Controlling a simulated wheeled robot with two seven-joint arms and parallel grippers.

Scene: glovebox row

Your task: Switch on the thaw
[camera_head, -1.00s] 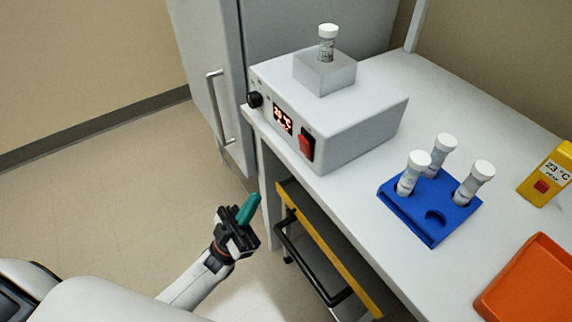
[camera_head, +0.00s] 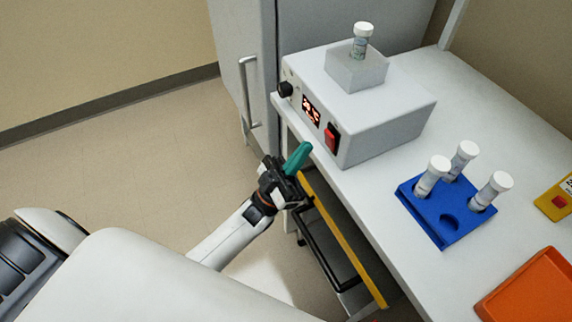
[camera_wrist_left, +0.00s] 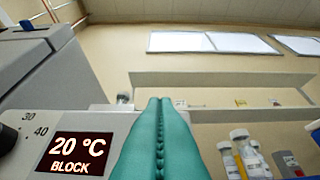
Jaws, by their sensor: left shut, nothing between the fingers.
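The thaw block (camera_head: 375,118) is a white box on the bench with a raised block on top holding one capped vial (camera_head: 361,42). Its front has a black knob (camera_head: 285,89), a lit red display (camera_head: 311,110) and a red rocker switch (camera_head: 331,138). In the left wrist view the display (camera_wrist_left: 76,158) reads 20 °C BLOCK. My left gripper (camera_head: 298,157) has teal fingers, shut and empty, just in front of the box near the switch, apart from it in the head view. In the wrist view the fingers (camera_wrist_left: 160,135) hide part of the front, and the switch does not show. My right gripper is not in view.
A blue rack (camera_head: 447,222) with several capped vials stands on the white bench, right of the box. An orange tray (camera_head: 530,300) and a yellow meter (camera_head: 556,200) lie further right. A grey cabinet with a handle (camera_head: 248,92) stands behind left. A yellow-edged drawer (camera_head: 345,245) is under the bench.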

